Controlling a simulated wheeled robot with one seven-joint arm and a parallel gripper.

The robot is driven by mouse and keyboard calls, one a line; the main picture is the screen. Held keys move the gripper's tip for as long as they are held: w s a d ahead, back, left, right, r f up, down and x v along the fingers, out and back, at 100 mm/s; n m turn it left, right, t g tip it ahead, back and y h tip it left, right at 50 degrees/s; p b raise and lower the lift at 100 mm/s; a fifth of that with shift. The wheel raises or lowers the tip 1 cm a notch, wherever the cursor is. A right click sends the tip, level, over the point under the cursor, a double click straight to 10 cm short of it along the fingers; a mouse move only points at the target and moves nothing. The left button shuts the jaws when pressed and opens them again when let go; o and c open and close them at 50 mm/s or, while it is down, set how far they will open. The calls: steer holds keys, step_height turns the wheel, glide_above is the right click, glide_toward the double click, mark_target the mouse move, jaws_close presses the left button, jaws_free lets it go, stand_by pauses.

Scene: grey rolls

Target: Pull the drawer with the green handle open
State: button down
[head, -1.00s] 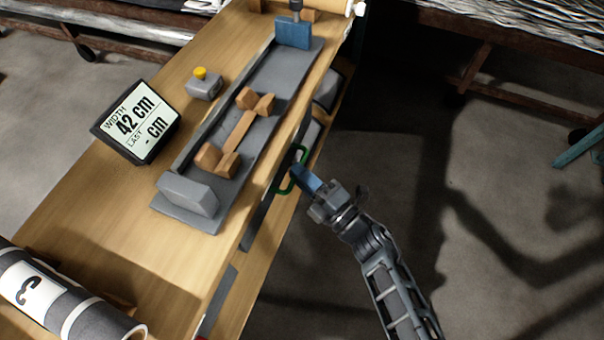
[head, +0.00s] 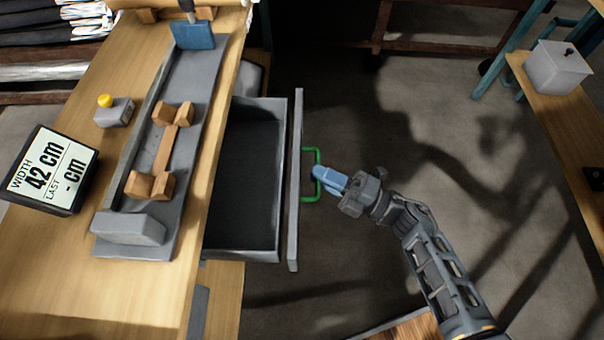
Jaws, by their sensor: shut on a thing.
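The drawer (head: 293,240) with the green handle (head: 304,199) stands well out from the right side of the wooden bench. Its dark inside shows and looks empty. My gripper (head: 321,181), with blue fingers, is shut on the upright bar of the green handle, to the right of the drawer's grey front. The fingers hide a part of the bar.
On the bench (head: 60,260) are a grey cutting bed (head: 190,112) with wooden blocks, a display (head: 50,170) reading width 42 cm, and a yellow-topped button box (head: 113,111). A grey box (head: 558,68) stands on another bench at right. The floor between is clear.

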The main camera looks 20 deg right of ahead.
steer(key=shift+s+d, duration=0.1)
steer(key=shift+d, duration=0.25)
steer(key=c, duration=1.2)
jaws_free()
steer(key=b+v, duration=0.1)
steer(key=v, duration=0.6)
steer(key=shift+s+d+f, duration=0.1)
steer(key=shift+s+d, duration=0.15)
steer(key=shift+d, duration=0.05)
